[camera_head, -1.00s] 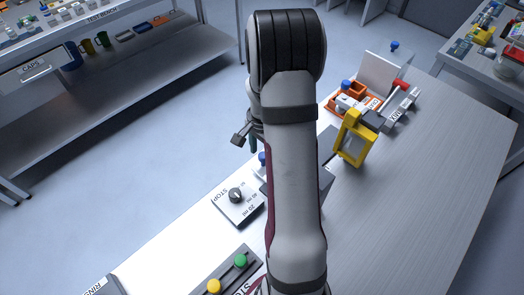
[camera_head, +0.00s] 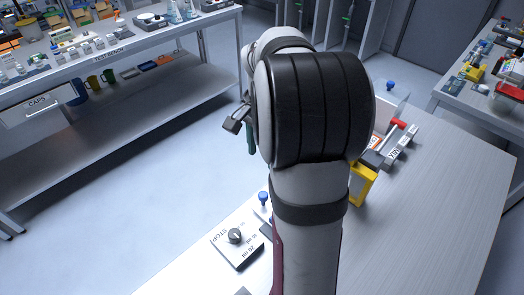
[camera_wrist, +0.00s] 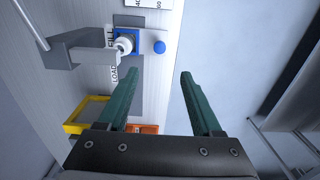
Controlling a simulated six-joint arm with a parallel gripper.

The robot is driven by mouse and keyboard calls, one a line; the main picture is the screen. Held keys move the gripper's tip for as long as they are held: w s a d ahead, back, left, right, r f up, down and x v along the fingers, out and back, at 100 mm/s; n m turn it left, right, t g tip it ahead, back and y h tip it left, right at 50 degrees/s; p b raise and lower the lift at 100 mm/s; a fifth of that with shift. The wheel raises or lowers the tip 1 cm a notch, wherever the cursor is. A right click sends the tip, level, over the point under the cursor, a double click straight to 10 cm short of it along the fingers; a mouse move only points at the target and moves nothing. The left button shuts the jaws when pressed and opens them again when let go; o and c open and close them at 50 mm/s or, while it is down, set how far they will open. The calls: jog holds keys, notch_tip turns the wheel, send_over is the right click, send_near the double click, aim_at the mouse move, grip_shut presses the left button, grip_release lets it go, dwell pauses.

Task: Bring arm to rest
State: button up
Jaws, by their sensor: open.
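My gripper (camera_wrist: 158,82) is open and empty in the wrist view, with its two dark green fingers spread apart. It hangs above the bench's edge; bench surface shows left of the fingers and floor to the right. In the head view my arm fills the middle. Only a grey part and a green finger of the gripper (camera_head: 250,140) show left of the arm, and the rest is hidden behind it. Nothing touches the fingers.
The bench (camera_head: 440,190) holds a dial box (camera_head: 237,244), a yellow frame (camera_head: 363,186) partly hidden by my arm, and a red-ended device (camera_head: 392,146). In the wrist view, a blue knob (camera_wrist: 159,47) stands beyond the fingers. Shelving (camera_head: 130,105) stands left across open floor.

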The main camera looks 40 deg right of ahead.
jog(key=s+a+r+n+y, duration=0.1)
jog(key=s+a+n, duration=0.2)
jog(key=a, duration=0.6)
jog(key=s+a+r+n, duration=0.2)
jog(key=s+a+n, duration=0.15)
jog(key=a, duration=0.55)
jog(key=s+a+f+n, duration=0.2)
jog(key=s+a+n, duration=0.4)
jog(key=s+a, duration=0.3)
jog(key=shift+s+f+y, duration=0.35)
jog(key=shift+s+y, duration=0.05)
jog(key=shift+s, duration=0.3)
